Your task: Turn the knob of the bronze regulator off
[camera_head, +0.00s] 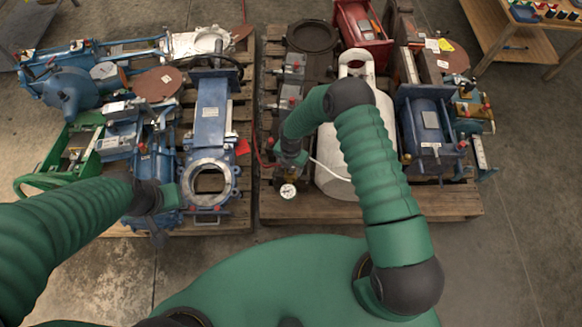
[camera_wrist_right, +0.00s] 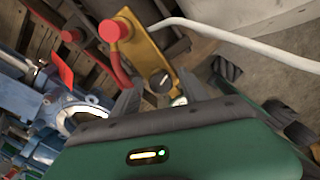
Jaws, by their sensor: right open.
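The bronze regulator (camera_wrist_right: 146,50) shows in the right wrist view as a gold-brown body with a red round cap (camera_wrist_right: 115,30) and a dark knob (camera_wrist_right: 160,82). In the head view its white-faced gauge (camera_head: 288,191) shows just below my right gripper (camera_head: 291,166), and the arm hides most of the rest. In the right wrist view my right gripper (camera_wrist_right: 160,94) is open, with one dark finger on each side of the dark knob. Contact cannot be told. My left gripper (camera_head: 160,205) is over blue machinery at the left; its jaws are unclear.
A white tank (camera_head: 345,180) stands on the right pallet (camera_head: 435,203), beside the regulator. A white hose (camera_wrist_right: 250,52) and a red hose (camera_wrist_right: 112,65) run close by. A red tag (camera_head: 243,147) hangs near the gap between pallets. Blue valves (camera_head: 210,150) crowd the left pallet.

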